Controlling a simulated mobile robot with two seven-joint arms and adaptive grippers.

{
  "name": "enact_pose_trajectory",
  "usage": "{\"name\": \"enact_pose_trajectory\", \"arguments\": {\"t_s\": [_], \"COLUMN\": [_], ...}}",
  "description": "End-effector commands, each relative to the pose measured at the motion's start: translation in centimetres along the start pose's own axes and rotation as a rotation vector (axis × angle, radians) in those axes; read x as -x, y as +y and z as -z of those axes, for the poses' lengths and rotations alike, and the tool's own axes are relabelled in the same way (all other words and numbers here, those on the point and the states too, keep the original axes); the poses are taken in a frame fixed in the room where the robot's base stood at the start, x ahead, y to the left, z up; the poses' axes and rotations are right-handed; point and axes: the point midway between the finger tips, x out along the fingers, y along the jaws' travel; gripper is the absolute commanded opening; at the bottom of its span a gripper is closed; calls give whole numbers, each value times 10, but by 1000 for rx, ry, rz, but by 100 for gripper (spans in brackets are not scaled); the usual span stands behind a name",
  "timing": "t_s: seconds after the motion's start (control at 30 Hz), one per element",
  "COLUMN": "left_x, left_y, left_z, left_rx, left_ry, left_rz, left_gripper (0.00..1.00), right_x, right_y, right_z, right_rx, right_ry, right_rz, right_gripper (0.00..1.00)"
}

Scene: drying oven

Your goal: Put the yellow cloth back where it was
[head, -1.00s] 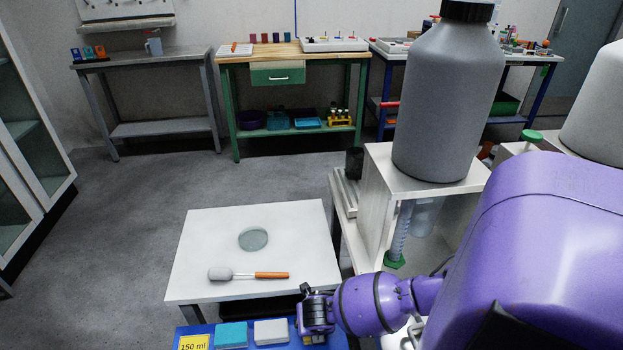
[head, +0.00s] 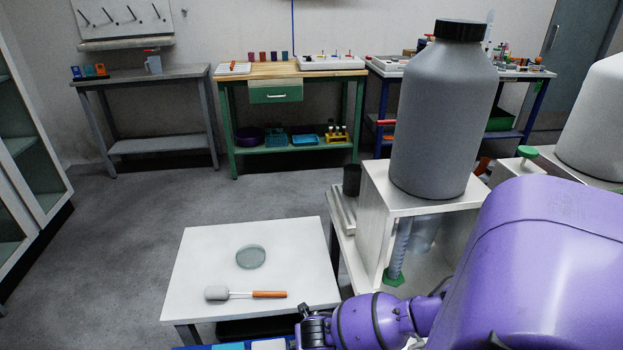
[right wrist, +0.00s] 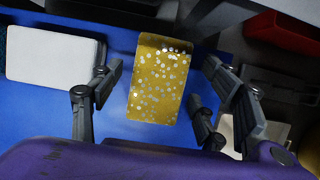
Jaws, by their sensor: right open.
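The yellow cloth (right wrist: 158,82), a rectangle with white speckles, lies on a blue surface (right wrist: 55,125) in the right wrist view. My right gripper (right wrist: 165,85) is open, with one finger on each side of the cloth and gaps between. The cloth is not visible in the head view. There my right gripper (head: 312,330) shows at the bottom edge, beside the low white table. My left gripper is not in view.
A white block (right wrist: 54,58) lies left of the cloth. A red object (right wrist: 282,35) is at the upper right. The white table (head: 205,255) holds a round glass dish (head: 250,257) and an orange-handled brush (head: 245,294). A shelf unit with a large grey bottle (head: 442,120) stands to the right.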

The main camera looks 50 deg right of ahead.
Motion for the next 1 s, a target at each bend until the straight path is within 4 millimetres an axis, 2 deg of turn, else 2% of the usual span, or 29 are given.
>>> {"name": "enact_pose_trajectory", "arguments": {"t_s": [0.17, 0.3, 0.53, 0.73, 1.0], "left_x": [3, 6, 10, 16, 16], "left_y": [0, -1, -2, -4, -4], "left_z": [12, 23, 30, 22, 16], "left_rx": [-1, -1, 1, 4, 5], "left_ry": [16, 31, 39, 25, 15], "left_rz": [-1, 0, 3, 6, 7], "left_gripper": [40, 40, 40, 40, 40], "right_x": [28, 60, 103, 119, 120], "right_y": [1, 1, 1, 0, 0], "right_z": [-3, -3, -2, -1, 0], "right_rx": [2, 2, 1, -1, -1], "right_ry": [-3, -4, -1, 0, 0], "right_rz": [-3, -3, -3, -1, 0], "right_gripper": [69, 69, 69, 69, 69]}}
